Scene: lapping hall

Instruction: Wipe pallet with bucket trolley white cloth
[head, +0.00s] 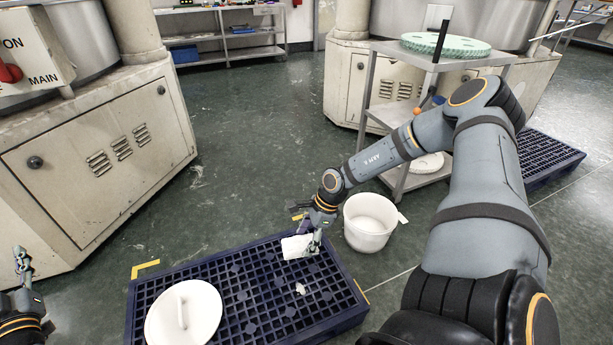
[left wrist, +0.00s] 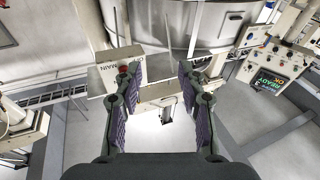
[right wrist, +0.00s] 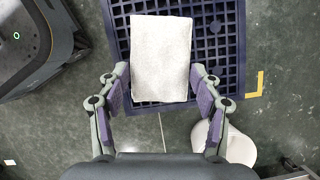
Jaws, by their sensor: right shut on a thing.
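The dark blue grid pallet (head: 240,258) lies on the floor at the bottom of the head view. It also shows in the right wrist view (right wrist: 222,15). My right gripper (head: 316,243) is shut on the white cloth (head: 297,247), a flat pale rectangle over the pallet's far right part. In the right wrist view the cloth (right wrist: 161,58) sticks out from between the fingers. I cannot tell whether it touches the pallet. My left gripper (left wrist: 160,92) is open and empty, away from the pallet; its fingers stand wide apart.
A white round lid (head: 200,318) with a handle covers the pallet's near left part. A small white patch (head: 300,288) shows on the grid. A white bucket (head: 370,224) stands right of the pallet. A metal shelf trolley (head: 390,120) and large machine cabinets (head: 105,165) stand beyond.

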